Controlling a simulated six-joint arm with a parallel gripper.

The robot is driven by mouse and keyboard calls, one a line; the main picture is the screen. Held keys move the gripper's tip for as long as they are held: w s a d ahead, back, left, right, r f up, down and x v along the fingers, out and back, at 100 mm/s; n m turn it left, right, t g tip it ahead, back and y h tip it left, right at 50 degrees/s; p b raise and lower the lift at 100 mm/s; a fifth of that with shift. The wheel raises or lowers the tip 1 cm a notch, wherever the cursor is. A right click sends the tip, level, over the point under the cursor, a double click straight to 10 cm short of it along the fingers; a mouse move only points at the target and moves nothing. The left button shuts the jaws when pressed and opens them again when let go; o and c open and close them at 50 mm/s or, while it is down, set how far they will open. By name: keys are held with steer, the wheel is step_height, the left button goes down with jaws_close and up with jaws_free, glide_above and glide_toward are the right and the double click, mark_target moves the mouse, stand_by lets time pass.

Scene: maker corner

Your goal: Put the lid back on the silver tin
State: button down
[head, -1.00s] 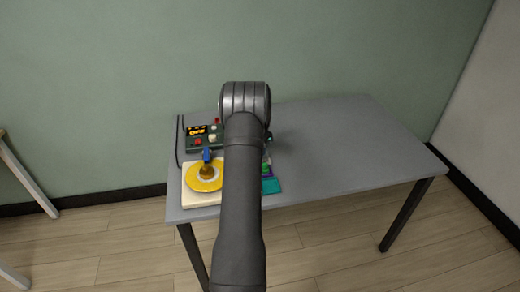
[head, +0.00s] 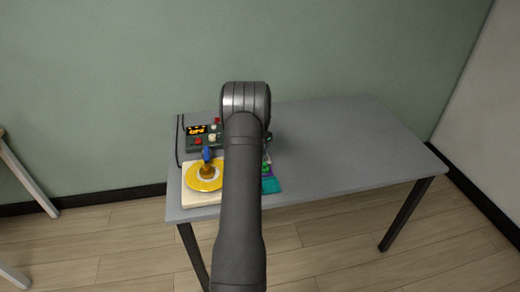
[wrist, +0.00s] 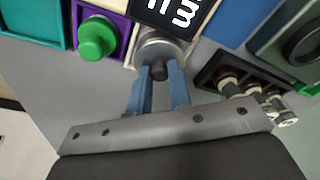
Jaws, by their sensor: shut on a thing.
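In the wrist view, my gripper (wrist: 158,78) has two blue fingers closed around the dark knob (wrist: 160,70) of a round silver lid (wrist: 158,46). The lid is at the top centre, beyond the fingertips, with a pale edge of something beside it. I cannot tell whether the silver tin is under the lid or whether the two touch. In the head view, my own arm hides my gripper and the lid.
A purple tray with a green knob (wrist: 96,38) and a teal box (wrist: 33,22) lie left in the wrist view. A dark rack (wrist: 240,78) holds several small cylinders at right. The head view shows a yellow disc (head: 195,181), a control box (head: 203,141) and a clear right table half (head: 350,150).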

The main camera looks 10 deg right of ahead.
stand_by(0.4)
steer(key=c, duration=0.8)
jaws_free()
steer(key=shift+o, duration=0.2)
steer(key=shift+r, duration=0.15)
steer(key=shift+r, duration=3.4)
jaws_close()
